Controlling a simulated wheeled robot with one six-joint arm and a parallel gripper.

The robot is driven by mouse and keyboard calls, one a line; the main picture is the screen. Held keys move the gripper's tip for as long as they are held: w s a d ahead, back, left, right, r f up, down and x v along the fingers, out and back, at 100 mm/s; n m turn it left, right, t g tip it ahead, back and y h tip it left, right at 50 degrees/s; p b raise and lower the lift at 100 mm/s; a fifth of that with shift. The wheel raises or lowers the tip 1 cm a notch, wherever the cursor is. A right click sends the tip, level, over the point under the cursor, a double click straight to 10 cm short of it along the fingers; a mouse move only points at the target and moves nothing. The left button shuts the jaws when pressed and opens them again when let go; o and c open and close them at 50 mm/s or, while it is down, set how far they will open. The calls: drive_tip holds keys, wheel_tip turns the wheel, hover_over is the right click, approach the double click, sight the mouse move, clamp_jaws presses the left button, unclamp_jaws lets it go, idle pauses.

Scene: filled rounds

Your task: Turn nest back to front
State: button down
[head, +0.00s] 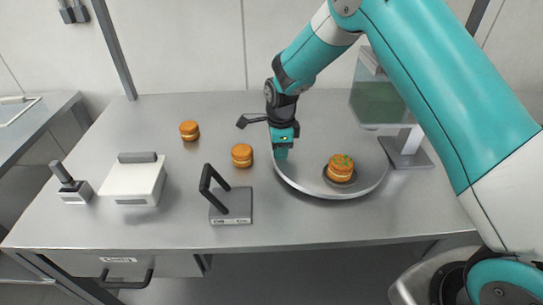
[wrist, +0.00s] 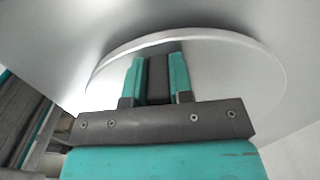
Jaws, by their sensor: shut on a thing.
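A round grey turntable (head: 310,187) lies on the steel table, and its rim fills much of the wrist view (wrist: 235,40). A dark nest (head: 326,176) sits at its front right, with a filled round (head: 340,168) with a green-flecked top in it. My gripper (head: 282,153) is at the turntable's left side, pointing down. In the wrist view its two teal fingers (wrist: 157,65) are shut on a dark upright peg (wrist: 158,82) by the rim. The peg's foot is hidden, and in the head view the gripper covers the peg.
Two plain filled rounds stand on the table, one at the back (head: 189,130) and one left of the turntable (head: 242,155). A dark-handled stand (head: 232,207), a white box (head: 133,182) and a lever block (head: 75,190) stand further left. A green-tinted panel stand (head: 404,150) is behind right.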

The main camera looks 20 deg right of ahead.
drive_tip(key=shift+w+d+m, duration=0.1)
drive_tip(key=shift+w+m, duration=0.2)
drive_tip(key=shift+w, duration=0.1)
drive_tip(key=shift+w+r, duration=0.1)
drive_tip(key=shift+w, duration=0.05)
drive_tip(key=c, duration=1)
unclamp_jaws()
wheel_tip(320, 180, up, 17)
drive_tip(key=b, duration=0.3)
drive_tip(key=shift+r, duration=0.15)
